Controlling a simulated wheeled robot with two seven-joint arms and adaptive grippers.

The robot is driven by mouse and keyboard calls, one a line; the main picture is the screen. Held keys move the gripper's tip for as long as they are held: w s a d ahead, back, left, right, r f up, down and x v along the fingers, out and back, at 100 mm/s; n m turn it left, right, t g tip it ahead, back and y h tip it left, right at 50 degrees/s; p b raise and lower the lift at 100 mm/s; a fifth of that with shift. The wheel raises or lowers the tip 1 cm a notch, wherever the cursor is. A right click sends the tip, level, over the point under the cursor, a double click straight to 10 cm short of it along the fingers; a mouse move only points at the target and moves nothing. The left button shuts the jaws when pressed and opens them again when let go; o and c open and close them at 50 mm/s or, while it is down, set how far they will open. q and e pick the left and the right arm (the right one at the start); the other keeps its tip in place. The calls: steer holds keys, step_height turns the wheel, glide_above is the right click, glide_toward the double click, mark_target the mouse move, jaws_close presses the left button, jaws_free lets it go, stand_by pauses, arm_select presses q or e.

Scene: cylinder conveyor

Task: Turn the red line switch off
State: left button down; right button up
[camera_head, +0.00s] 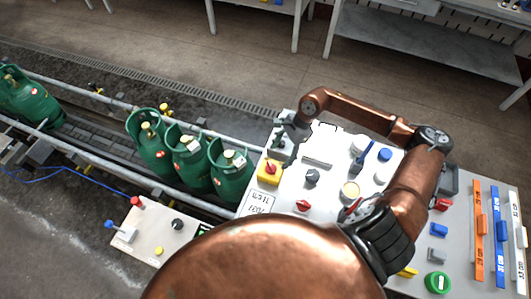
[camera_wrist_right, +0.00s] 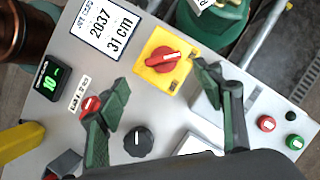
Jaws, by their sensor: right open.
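A red rotary switch (camera_head: 270,168) sits on a yellow square base at the left edge of the white control panel (camera_head: 318,140). In the right wrist view this red switch (camera_wrist_right: 165,57) is near the centre, its pointer mark roughly sideways. A smaller red knob (camera_head: 303,205) is nearer me; it also shows in the right wrist view (camera_wrist_right: 91,104), partly behind a finger. The small label beside it is not readable. My left gripper is not in view.
Green gas cylinders (camera_head: 190,160) stand on the conveyor to the left. A smaller control box (camera_head: 150,232) is at lower left.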

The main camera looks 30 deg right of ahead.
mark_target(271, 167)
steer(key=shift+w+a+f, duration=0.35)
steer(key=shift+w+f, duration=0.15)
steer(key=shift+f, duration=0.15)
steer(key=x, duration=0.4)
steer(key=shift+s+a+f+p, duration=0.15)
steer(key=shift+s+f+p, duration=0.05)
steer(key=shift+f+p, duration=0.2)
steer(key=shift+a+f, duration=0.1)
steer(key=shift+f, duration=0.25)
steer(key=shift+a+f, duration=0.15)
steer(key=shift+f, duration=0.15)
steer(key=c, duration=1.2)
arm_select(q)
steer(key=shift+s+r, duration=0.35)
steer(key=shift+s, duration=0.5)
arm_select(e)
steer(key=shift+o, duration=0.2)
